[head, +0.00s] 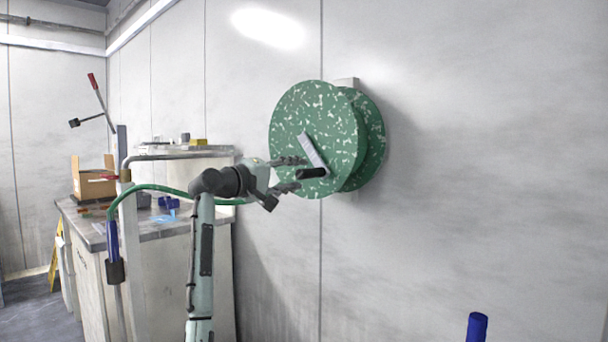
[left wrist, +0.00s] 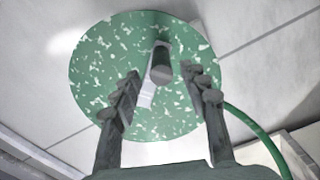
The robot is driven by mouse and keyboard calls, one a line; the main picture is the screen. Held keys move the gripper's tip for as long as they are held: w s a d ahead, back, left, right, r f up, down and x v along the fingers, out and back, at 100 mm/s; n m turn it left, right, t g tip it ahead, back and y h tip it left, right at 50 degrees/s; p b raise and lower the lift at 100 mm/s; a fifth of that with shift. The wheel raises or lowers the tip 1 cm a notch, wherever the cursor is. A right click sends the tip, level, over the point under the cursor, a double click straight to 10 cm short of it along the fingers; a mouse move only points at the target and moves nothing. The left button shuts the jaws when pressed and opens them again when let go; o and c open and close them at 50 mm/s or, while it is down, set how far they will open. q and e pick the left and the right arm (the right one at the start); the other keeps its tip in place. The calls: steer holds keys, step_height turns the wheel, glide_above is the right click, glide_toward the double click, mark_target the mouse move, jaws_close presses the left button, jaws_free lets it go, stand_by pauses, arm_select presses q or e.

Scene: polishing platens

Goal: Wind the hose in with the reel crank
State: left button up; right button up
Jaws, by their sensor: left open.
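The hose reel (head: 290,120) is a green, white-flecked drum on the wall. It also fills the upper middle of the left wrist view (left wrist: 100,60). Its grey crank arm (head: 313,151) slants down right to a black handle (head: 311,173). My left gripper (head: 302,173) is open, its fingers pointing at the handle. In the left wrist view the handle (left wrist: 161,64) shows between the fingertips, with no visible contact. The green hose (head: 160,188) runs from behind my gripper left to a blue nozzle end (head: 112,240) by a post. My right gripper is out of view.
A workbench (head: 170,228) with a cardboard box (head: 92,182) and small items stands left, behind my arm. A red-handled lever (head: 97,92) rises above it. A blue cylinder (head: 476,327) shows at bottom right. The wall right of the reel is bare.

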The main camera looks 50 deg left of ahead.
arm_select(q)
steer(key=s, duration=0.7)
steer(key=shift+s+d, duration=0.25)
steer(key=shift+s, duration=0.15)
